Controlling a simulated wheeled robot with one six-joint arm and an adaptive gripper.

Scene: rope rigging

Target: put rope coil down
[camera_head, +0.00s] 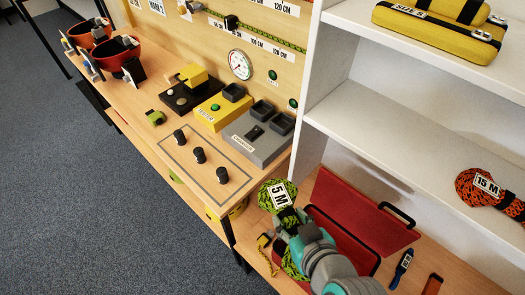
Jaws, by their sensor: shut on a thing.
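The rope coil (265,201) is green and black with a white "5 M" tag. It is at the lower middle of the head view, near the right end of the workbench. My gripper (288,220) is shut on the coil, and my arm comes up from the bottom edge. More of the same green rope shows below the gripper, left of my arm. The fingertips and the coil's middle are partly hidden by my wrist. I cannot tell whether the coil touches the surface below it.
An open red case (365,205) lies beside my arm, partly hidden by it. A blue-handled tool (401,268) lies to its right. White shelves (410,92) hold an orange "15 M" coil (480,188) and a yellow case (436,32).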

